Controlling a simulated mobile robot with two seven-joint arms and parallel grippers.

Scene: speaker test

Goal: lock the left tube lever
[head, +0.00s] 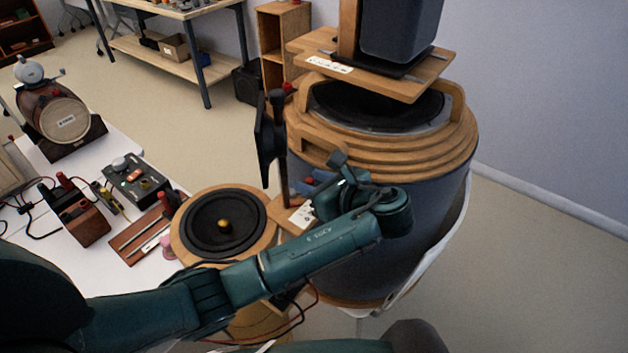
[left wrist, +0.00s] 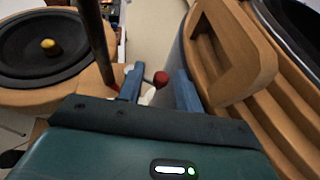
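A red ball knob (left wrist: 161,78), which looks like the end of the tube lever, shows in the left wrist view between the two blue fingers of my left gripper (left wrist: 158,84). The fingers stand apart, with gaps beside the knob; I cannot tell how far beyond the fingertips it is. A pale piece lies just below the knob. In the head view my left gripper (head: 312,186) is at the wooden-ringed drum (head: 390,225), beside a dark upright post (head: 280,150). The lever is mostly hidden there by my wrist. My right gripper is not in view.
A round black speaker cone (head: 222,222) in a wooden ring is left of the post. A wooden shelf (head: 425,82) with a dark speaker box overhangs the drum. The white table (head: 130,275) at left holds a meter box, wooden blocks and cables. Floor is free at right.

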